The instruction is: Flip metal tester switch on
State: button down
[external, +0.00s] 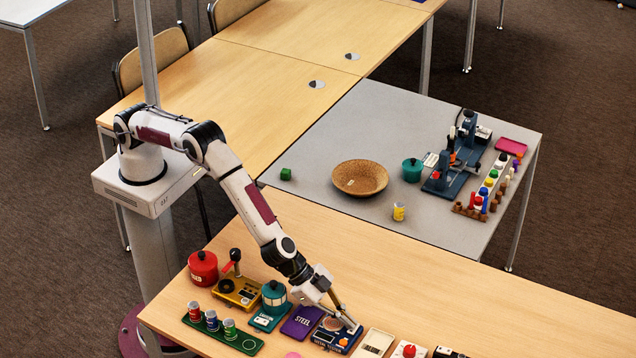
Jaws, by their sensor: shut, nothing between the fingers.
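A small dark blue device (322,339) with a round copper-coloured plate and small controls on its front lies on the wooden table; it looks like the metal tester. My gripper (351,326) is shut and empty, pointing down at the device's right side. The fingertips are at or just above its top; I cannot tell whether they touch it. The switch is too small to make out, and its position cannot be read. My fingers cover part of the device's right side.
Left of the device are a purple STEEL plate (301,322), a teal pot (274,298), a yellow device with a lever (238,293), a red pot (203,268) and a green tray of cans (247,345). A cream box (374,344) stands close on the right. The table behind is clear.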

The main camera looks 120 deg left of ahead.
jog(key=shift+r, duration=0.1)
dwell(0.3)
jog(key=shift+d+r, duration=0.15)
jog(key=shift+r, duration=0.8)
jog(key=shift+d+r, duration=0.15)
jog(key=shift+r, duration=0.75)
jog(key=v, duration=1)
jog(key=shift+a+r, duration=0.15)
jog(key=shift+a, duration=0.45)
jog(key=shift+x, duration=4.95)
jog(key=shift+a+f, duration=0.15)
jog(key=shift+f, duration=0.85)
jog(key=shift+a+f, duration=0.15)
jog(key=shift+f, duration=0.9)
